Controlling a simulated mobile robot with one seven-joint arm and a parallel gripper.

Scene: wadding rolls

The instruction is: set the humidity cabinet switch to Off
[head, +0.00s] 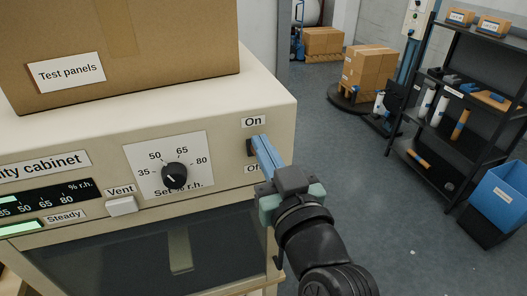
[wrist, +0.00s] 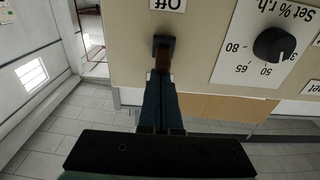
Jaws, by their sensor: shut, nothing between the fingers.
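The humidity cabinet (head: 225,135) has a cream front panel with a black switch (head: 249,147) near its right edge. The On label (head: 254,121) is above the switch and the Off label (head: 252,169) below it, partly covered by my gripper. My gripper (head: 259,142) is shut and empty, its blue fingertips at the switch. The wrist view is upside down: the Off label (wrist: 168,4) is at the top, with the dark switch (wrist: 163,44) under it. A brownish lever points away from Off, towards my fingertips (wrist: 160,76). Whether they touch it I cannot tell.
A Set % r.h. knob (head: 174,176) and a Vent button (head: 122,206) sit left of the switch. A Test panels box (head: 120,50) stands on top. A black shelf (head: 455,110) and blue bin (head: 497,195) are at the right; the floor between is clear.

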